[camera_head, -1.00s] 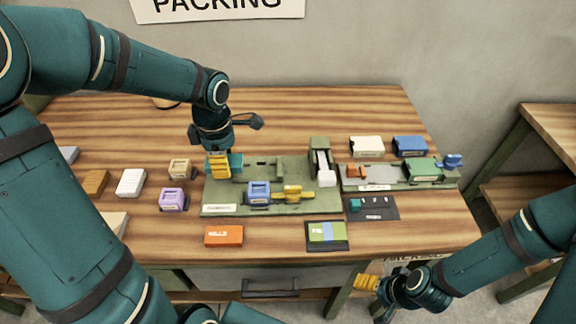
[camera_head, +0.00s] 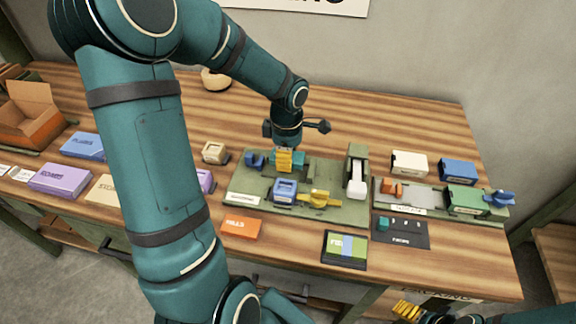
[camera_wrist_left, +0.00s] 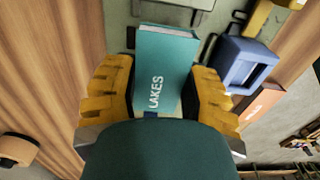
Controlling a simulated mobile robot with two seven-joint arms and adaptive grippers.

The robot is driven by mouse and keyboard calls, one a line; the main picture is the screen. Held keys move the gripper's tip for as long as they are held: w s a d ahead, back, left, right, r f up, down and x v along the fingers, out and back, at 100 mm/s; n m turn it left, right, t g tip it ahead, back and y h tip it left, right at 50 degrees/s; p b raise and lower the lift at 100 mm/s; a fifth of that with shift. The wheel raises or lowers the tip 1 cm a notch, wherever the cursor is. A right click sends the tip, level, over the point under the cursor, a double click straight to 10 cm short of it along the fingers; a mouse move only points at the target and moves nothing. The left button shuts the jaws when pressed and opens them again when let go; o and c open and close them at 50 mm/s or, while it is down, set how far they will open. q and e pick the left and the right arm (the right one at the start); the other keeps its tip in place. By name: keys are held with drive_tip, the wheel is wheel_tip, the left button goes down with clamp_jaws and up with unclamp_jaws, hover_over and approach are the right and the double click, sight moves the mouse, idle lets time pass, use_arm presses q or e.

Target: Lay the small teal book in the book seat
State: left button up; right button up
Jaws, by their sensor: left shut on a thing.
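The small teal book (camera_wrist_left: 166,70), lettered LAKES, is between the yellow fingers of my left gripper (camera_wrist_left: 158,100) in the left wrist view. In the head view my left gripper (camera_head: 284,160) is shut on it, over the back part of the green board (camera_head: 330,208). A teal edge of the book (camera_head: 299,160) shows beside the fingers. I cannot tell whether the book touches the board. The book seat cannot be clearly made out; the gripper and book cover part of the board. My right gripper (camera_head: 408,311) is only partly in view at the bottom edge.
On the board stand a blue holder (camera_head: 285,190), a yellow piece (camera_head: 320,198), a blue piece (camera_head: 255,160) and a white-fronted stand (camera_head: 357,175). An orange book (camera_head: 242,228) and a dark framed card (camera_head: 345,249) lie in front. Another fixture (camera_head: 415,196) is at right.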

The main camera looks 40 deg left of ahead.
use_arm(q)
drive_tip(key=shift+f+b, duration=0.3)
drive_tip(key=shift+f, duration=1.45)
drive_tip(key=shift+f, duration=0.15)
drive_tip(key=o, duration=1.1)
drive_tip(key=shift+r, duration=0.25)
wheel_tip(320, 180, up, 12)
drive_tip(key=shift+f+p, duration=0.1)
drive_tip(key=shift+p, duration=1.15)
